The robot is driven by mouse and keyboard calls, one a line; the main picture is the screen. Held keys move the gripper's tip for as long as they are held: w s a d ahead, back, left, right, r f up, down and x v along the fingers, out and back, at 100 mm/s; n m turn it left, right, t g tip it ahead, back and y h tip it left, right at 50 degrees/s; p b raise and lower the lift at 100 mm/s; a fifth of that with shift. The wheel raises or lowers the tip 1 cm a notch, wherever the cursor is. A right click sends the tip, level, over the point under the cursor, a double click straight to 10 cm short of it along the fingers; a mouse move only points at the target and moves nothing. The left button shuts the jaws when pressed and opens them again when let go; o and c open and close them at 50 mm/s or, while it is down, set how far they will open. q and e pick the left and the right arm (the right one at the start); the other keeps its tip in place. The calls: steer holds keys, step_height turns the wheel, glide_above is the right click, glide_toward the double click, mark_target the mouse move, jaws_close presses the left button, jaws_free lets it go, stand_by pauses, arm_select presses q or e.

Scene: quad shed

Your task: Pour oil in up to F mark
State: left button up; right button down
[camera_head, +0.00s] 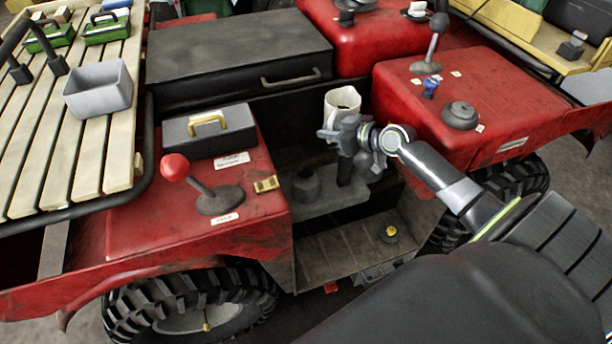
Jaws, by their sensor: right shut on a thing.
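A white jug (340,97) is in my right gripper (345,132), which comes in from the right. The gripper is shut on it, and it hangs above the open engine bay, looking about upright. A dark patch shows inside its mouth; I cannot tell how much oil is in it. Below stands a grey engine block (330,205) with a short dark round stub (306,186) on the left and a dark post under my gripper. No F mark can be made out. My left gripper is not in view.
Red bodywork with a red-knobbed lever (175,167) lies left of the bay, and a red panel with another lever (430,55) lies right. A black lidded box (235,60) is behind. A slatted rack (40,150) holds a grey bin (98,88). A yellow cap (390,232) sits low.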

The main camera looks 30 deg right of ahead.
stand_by(0.4)
steer(key=shift+a+f+n+h+p, duration=0.2)
steer(key=shift+f+n+h+p, duration=0.1)
steer(key=shift+p, duration=0.3)
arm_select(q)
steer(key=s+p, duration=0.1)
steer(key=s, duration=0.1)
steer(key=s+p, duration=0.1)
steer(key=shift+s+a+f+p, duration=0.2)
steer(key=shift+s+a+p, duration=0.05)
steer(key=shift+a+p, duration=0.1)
arm_select(e)
step_height(320, 180, down, 6)
steer(key=a+n+h, duration=0.2)
steer(key=n+h, duration=0.2)
steer(key=shift+a+n+h, duration=0.15)
steer(key=shift+n+h, duration=0.15)
steer(key=shift+n, duration=0.1)
arm_select(q)
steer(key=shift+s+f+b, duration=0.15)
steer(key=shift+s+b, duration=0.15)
steer(key=shift+b, duration=0.05)
arm_select(e)
steer(key=shift+f, duration=0.1)
